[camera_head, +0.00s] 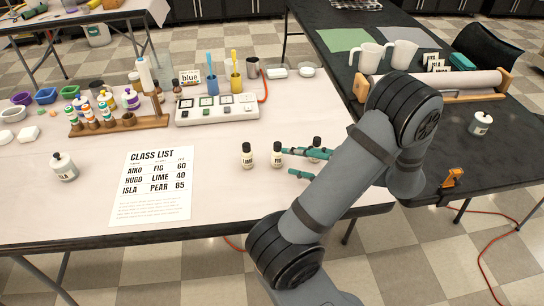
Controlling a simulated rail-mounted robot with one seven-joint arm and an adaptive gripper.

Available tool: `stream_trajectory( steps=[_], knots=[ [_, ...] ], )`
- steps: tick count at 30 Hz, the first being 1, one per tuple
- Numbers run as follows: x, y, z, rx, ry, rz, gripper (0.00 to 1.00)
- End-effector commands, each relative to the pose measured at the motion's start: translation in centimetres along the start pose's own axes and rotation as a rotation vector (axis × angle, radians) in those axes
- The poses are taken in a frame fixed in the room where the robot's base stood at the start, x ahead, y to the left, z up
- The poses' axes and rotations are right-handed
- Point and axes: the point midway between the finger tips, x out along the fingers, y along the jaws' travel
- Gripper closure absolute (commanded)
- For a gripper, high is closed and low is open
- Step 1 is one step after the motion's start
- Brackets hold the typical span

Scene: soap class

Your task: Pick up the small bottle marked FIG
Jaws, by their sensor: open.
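The small bottle marked FIG (277,158) stands upright on the white table, dark-capped with a pale label. A similar bottle marked LIME (247,158) stands just left of it. A third dark-capped bottle (317,142) stands to the right, partly covered by my gripper, its label not readable. My gripper (287,164) shows as two teal-and-dark fingers reaching left from behind my arm. The fingers are apart, with tips close to the right side of the FIG bottle. Whether they touch it I cannot tell. My arm hides the gripper's base.
A class list sheet (152,190) lies left of the bottles. Behind stand a white block with coloured squares (217,110), blue and yellow cups, and a wooden rack (118,127) of small bottles. Bare table lies in front of the bottles.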

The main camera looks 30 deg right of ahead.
Motion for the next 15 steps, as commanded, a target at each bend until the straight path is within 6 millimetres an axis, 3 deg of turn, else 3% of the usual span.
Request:
stream_trajectory(
  steps=[3, 8, 15],
  knots=[
    [1.9, 0.1, -0.1, -0.004, 0.002, 0.007, 0.52],
    [3.1, 0.1, 0.0, -0.007, 0.004, 0.005, 0.52],
    [6.5, 0.4, 0.2, -0.009, 0.005, 0.009, 0.52]
  ],
)
